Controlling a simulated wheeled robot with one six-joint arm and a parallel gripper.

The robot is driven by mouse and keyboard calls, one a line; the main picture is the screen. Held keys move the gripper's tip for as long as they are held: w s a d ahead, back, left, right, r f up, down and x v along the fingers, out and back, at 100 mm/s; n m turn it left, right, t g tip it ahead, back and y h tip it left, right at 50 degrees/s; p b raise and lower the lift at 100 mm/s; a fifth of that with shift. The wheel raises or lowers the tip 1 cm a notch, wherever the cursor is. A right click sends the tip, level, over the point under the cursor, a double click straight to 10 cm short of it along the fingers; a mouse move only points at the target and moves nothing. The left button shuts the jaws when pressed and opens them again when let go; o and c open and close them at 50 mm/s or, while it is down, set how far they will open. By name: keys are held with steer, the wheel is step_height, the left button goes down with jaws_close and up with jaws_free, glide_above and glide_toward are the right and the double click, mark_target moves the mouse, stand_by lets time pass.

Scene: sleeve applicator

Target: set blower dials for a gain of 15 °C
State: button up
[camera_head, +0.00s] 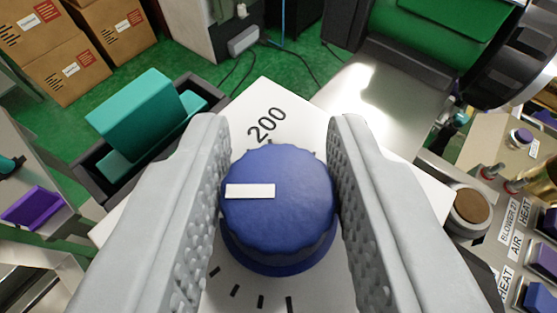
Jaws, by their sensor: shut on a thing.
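A round blue dial (290,215) with a ribbed edge fills the middle of the view. A white pointer bar on its top points to the left. The dial sits on a white scale plate (262,100) marked "200" at its upper part, with black tick marks below and left of the dial. The other scale numbers are hidden. My gripper (281,190) is shut on the blue dial, one grey textured finger on each side. At the right is a panel (480,225) with labels reading "BLOWER 27", "AIR" and "HEAT", and purple and blue knobs.
A teal block (145,120) is in a dark bin (95,170) at the left. Cardboard boxes (70,75) stand at the upper left on the green floor (180,55). A purple tray (35,205) is at the far left.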

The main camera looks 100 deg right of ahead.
mark_target(276, 190)
steer(key=shift+m+g+y, duration=1.1)
steer(key=shift+m+g, duration=1.1)
steer(key=shift+g, duration=0.2)
steer(key=shift+f, duration=0.1)
steer(key=o, duration=1)
steer(key=shift+r, duration=5.05)
